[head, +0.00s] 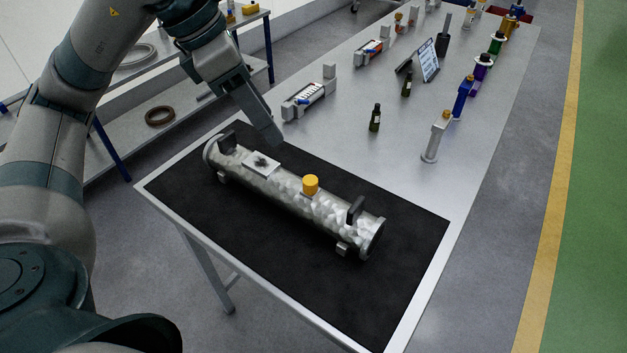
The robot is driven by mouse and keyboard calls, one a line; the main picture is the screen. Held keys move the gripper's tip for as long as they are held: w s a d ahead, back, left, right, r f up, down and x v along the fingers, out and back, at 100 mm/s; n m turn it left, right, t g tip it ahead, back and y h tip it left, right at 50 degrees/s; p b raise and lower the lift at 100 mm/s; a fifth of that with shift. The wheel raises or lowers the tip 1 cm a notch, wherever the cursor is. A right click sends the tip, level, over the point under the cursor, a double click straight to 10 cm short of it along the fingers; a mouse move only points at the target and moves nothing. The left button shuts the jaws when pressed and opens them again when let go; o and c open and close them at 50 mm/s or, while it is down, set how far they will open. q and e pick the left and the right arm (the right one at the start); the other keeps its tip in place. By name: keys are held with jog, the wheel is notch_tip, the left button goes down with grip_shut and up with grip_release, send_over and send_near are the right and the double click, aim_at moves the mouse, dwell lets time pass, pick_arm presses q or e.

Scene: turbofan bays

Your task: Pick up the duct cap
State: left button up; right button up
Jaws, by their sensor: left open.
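A long grey metal duct (290,200) lies on a black mat on the table, slanting from upper left to lower right. A small yellow cap (311,185) stands upright on its top, near the middle; I take it as the duct cap. My left gripper (274,138) reaches in from the upper left, above and behind the duct's left part. It is apart from the yellow cap, up and to its left, with nothing seen in it. Its finger gap is hard to see from this angle. My right gripper is not in view.
The black mat (215,235) has free room around the duct. The duct carries two dark upright handles (356,209). Behind are a small device (309,98), dark bottles (375,118), a tablet on a stand (430,62) and a row of coloured posts (463,95).

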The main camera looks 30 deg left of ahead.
pick_arm(q)
jog(key=shift+a+r, duration=0.1)
jog(key=shift+a, duration=0.15)
